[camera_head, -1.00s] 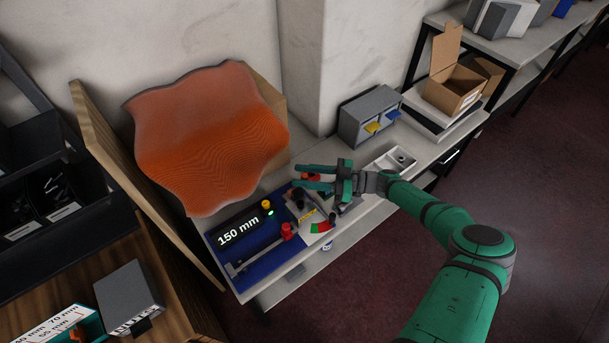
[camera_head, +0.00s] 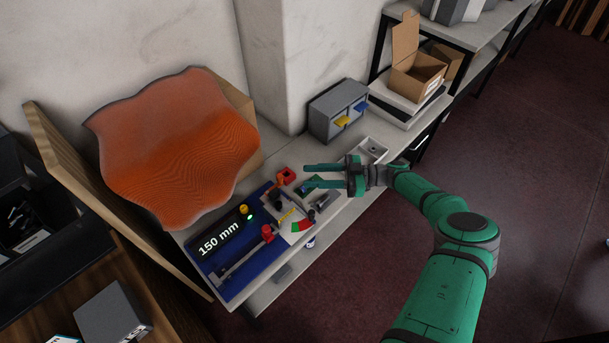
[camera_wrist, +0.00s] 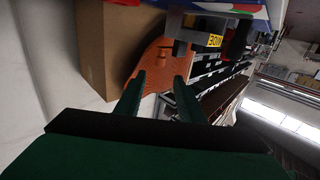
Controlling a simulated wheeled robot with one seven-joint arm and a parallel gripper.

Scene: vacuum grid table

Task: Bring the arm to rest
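My green arm reaches in from the lower right in the head view. My gripper (camera_head: 306,176) is above the table, its two fingers pointing left and apart, with nothing between them. In the wrist view my gripper (camera_wrist: 160,88) also shows its two fingers spread and empty. Below and left of it lies the blue panel (camera_head: 228,285) with a display reading 150 mm (camera_head: 221,238). A red part (camera_head: 286,176) is just left of the fingertips.
A grey drawer box (camera_head: 338,108) and an open cardboard box (camera_head: 415,75) stand behind my gripper. A white tray (camera_head: 373,149) is close behind the wrist. Dark floor (camera_head: 530,150) lies free at the right.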

